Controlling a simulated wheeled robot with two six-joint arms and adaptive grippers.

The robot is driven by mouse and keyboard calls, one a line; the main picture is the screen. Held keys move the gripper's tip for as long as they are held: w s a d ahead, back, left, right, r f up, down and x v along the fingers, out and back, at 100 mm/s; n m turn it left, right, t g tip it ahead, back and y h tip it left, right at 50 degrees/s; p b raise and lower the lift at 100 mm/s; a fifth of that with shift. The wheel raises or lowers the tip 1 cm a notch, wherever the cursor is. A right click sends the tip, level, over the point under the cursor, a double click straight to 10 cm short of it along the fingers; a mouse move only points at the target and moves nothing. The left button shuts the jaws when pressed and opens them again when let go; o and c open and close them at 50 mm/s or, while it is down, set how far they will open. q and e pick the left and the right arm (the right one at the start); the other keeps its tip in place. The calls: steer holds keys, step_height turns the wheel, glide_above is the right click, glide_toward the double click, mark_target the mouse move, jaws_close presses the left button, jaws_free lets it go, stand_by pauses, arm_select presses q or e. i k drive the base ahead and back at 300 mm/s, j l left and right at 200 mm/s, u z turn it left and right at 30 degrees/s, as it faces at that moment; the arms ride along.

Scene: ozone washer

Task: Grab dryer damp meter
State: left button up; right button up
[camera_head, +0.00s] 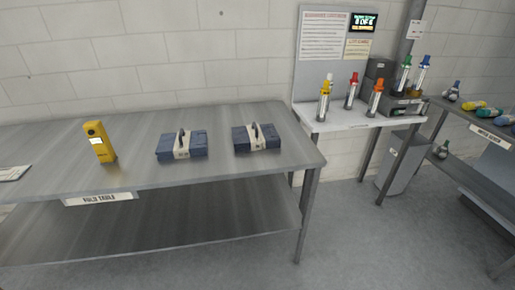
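The likely damp meter is a yellow handheld device (99,141) with a small pale screen and a dark round spot near its top. It stands upright on the left part of the grey metal table (225,180), whose front label appears to read "FOLD TABLE". Neither of my grippers shows in the head view, so their state and distance from the device cannot be seen.
Two dark blue folded bundles with pale bands, one (182,146) and another (256,138), sit right of the device. Papers (14,173) lie far left. A white side table (345,122) holds several colour-topped cylinders. A grey bin (400,160) stands below. Another table (470,155) is at right.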

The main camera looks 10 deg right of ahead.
mark_target(101, 143)
steer(key=i+j, duration=0.15)
steer(key=j, duration=0.35)
steer(key=i+j, duration=0.15)
steer(key=j, duration=0.4)
steer(key=i+j, duration=0.15)
steer(key=j, duration=0.35)
steer(key=i+j, duration=0.2)
steer(key=j, duration=0.3)
steer(key=i+j+z, duration=0.1)
steer(key=j, duration=0.45)
steer(key=i+j, duration=0.15)
steer(key=j, duration=0.35)
steer(key=i+j, duration=0.15)
steer(key=j, duration=0.4)
steer(key=i+j, duration=0.15)
steer(key=j, duration=0.35)
